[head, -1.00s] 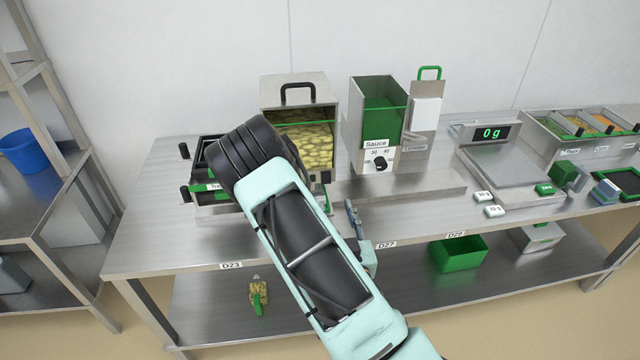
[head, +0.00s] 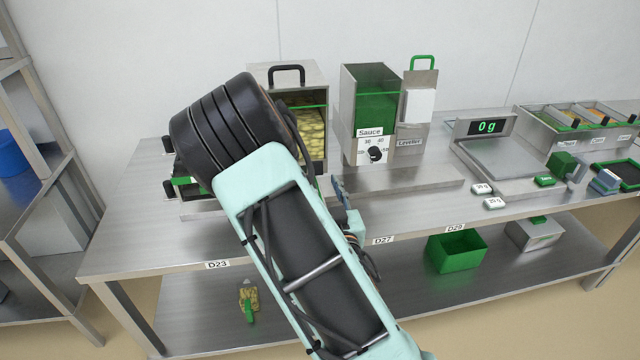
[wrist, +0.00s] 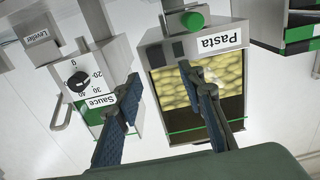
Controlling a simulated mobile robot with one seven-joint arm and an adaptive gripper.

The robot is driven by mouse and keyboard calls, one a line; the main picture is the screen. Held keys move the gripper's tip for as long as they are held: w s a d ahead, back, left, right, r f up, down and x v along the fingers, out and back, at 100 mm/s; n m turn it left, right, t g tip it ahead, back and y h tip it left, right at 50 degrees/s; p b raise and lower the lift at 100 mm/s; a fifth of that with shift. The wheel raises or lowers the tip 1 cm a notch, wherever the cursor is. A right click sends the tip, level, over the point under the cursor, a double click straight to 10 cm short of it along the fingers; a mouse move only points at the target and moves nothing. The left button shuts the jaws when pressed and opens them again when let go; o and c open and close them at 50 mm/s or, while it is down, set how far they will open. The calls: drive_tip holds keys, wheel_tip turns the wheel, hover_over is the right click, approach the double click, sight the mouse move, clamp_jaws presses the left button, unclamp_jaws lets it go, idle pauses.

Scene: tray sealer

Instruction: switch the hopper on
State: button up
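The hopper is a steel box labelled "Pasta" with yellow pasta behind its window (wrist: 214,76), upside down in the wrist view. A round green button (wrist: 192,20) and small dark squares show on its front, near the label. In the head view the hopper (head: 318,82) stands at the back of the table, its lower front hidden by my arm. My gripper (wrist: 160,77) is open and empty, its blue fingers spread in front of the hopper and the sauce dispenser. No contact with the button shows. In the head view only part of a finger shows beside my arm.
The sauce dispenser (head: 370,105) with a black dial (head: 375,155) stands right of the hopper, with the leveller holder (head: 418,105) beside it. A scale (head: 508,160) is further right. A dark tray machine (head: 170,190) lies left, partly behind my arm.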

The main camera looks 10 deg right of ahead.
sight(318, 169)
drive_tip(key=shift+w+d+f+b, duration=0.15)
drive_tip(key=shift+f+b, duration=0.25)
drive_tip(key=shift+b, duration=1.4)
drive_tip(key=shift+w+r+p, duration=0.15)
drive_tip(key=shift+w+p, duration=0.05)
drive_tip(key=shift+w, duration=1.15)
drive_tip(key=shift+w+r+p, duration=0.1)
drive_tip(key=shift+w+p, duration=0.1)
drive_tip(key=shift+w, duration=1.1)
drive_tip(key=shift+c, duration=0.2)
clamp_jaws()
drive_tip(key=shift+f, duration=0.1)
